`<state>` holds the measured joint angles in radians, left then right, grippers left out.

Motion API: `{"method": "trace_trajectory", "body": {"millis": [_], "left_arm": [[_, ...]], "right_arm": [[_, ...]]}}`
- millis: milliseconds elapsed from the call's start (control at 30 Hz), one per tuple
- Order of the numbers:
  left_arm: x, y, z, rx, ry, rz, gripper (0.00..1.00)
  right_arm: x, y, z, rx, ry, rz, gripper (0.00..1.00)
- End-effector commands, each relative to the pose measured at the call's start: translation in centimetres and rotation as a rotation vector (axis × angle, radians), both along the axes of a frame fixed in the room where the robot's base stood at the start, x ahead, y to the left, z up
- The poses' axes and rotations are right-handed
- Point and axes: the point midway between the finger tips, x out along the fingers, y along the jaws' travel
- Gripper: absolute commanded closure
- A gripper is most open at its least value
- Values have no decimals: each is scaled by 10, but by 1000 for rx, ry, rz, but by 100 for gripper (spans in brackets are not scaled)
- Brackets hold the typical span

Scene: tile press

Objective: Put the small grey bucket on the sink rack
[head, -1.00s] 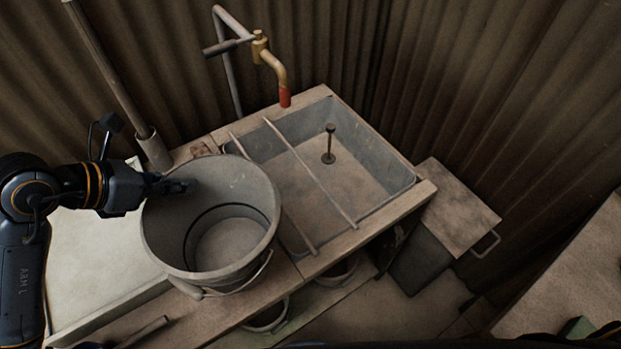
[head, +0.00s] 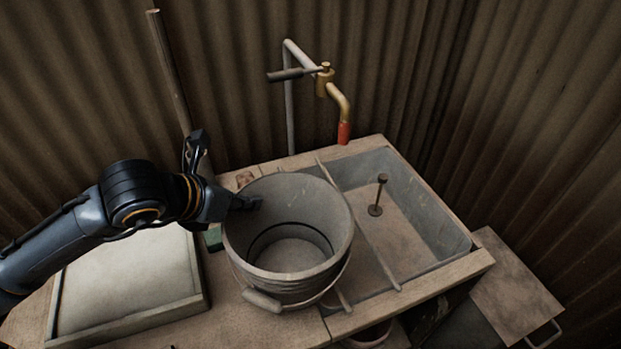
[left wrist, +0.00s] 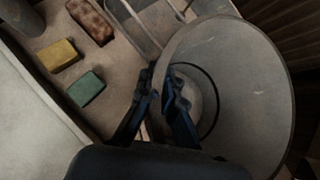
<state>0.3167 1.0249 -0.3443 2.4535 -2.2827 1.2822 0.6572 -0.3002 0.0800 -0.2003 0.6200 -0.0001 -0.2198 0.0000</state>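The grey bucket (head: 290,286) is upright with its handle hanging down at the front. It is over the sink's left edge and the worktop beside it. My left gripper (head: 246,203) is shut on its left rim; in the left wrist view the fingers (left wrist: 162,85) lie on both sides of the bucket wall (left wrist: 255,90). The sink rack is two thin rods across the sink; the right rod (head: 380,260) is clear, and the left one is mostly hidden behind the bucket. I cannot tell whether the bucket touches the rods. My right gripper is not in view.
The tap (head: 338,100) rises behind the sink (head: 415,225). A plug on a stem (head: 379,195) stands in the basin. A pale tray (head: 130,275) lies left of the bucket. A yellow block (left wrist: 58,57), a green block (left wrist: 86,89) and a brown brush (left wrist: 90,20) lie nearby.

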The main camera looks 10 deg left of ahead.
Motion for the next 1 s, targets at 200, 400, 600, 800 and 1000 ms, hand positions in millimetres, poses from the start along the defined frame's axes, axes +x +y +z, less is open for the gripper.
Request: {"method": "trace_trajectory", "body": {"millis": [200,400,600,800,1000], "left_arm": [[43,-24,7,-9,-5,-3,100],[82,-44,6,-6,-4,-4,100],[101,-53,4,-5,-4,-3,100],[115,-60,4,-4,-4,-4,100],[135,-71,4,-4,-3,-4,100]], "right_arm": [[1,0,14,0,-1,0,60],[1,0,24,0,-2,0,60],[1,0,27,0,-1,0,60],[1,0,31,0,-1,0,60],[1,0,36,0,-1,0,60]]}}
